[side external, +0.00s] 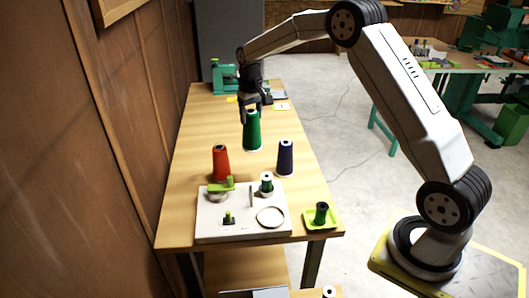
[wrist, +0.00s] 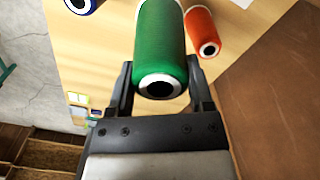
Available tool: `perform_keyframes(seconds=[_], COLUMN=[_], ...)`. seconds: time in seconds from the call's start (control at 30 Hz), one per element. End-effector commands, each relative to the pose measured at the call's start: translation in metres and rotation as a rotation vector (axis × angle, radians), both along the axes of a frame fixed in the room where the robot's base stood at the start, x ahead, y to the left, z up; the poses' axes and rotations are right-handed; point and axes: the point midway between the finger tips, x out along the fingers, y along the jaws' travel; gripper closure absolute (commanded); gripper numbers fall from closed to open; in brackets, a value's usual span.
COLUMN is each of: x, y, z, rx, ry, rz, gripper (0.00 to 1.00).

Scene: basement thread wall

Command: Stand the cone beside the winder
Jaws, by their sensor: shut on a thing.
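My gripper (side external: 253,110) is shut on the top of a green cone (side external: 252,132), which is upright with its white-rimmed wide end down. In the wrist view the green cone (wrist: 160,45) sits between the two fingers (wrist: 160,75), its dark hollow tip toward the camera. I cannot tell whether its base touches the table. A red cone (side external: 221,163) and a dark purple cone (side external: 285,158) stand nearer the front. A white-based device (side external: 207,226), which looks like the winder, lies at the table's front, with a green arm, posts and a ring on it.
A lime tray (side external: 332,221) with a small dark green spool (side external: 321,213) sits at the front right corner. A green machine (side external: 225,78) stands at the back left. The wooden table (side external: 200,120) is clear left of the green cone. A wood wall (side external: 130,130) runs along its left side.

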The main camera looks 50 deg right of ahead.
Motion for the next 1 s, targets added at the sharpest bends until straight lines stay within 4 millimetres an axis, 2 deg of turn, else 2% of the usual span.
perform_keyframes(seconds=[0.23, 0.4, 0.63, 1.0], x=[0.014, 0.013, 0.013, 0.013], y=[-0.02, -0.018, -0.018, -0.018], z=[-0.003, -0.033, -0.061, -0.068], rx=[-0.001, 0.001, 0.0, 0.0], ry=[-0.002, 0.003, 0.001, -0.001], rz=[-0.001, 0.001, 0.001, 0.001], gripper=[0.8, 0.8, 0.8, 0.8])
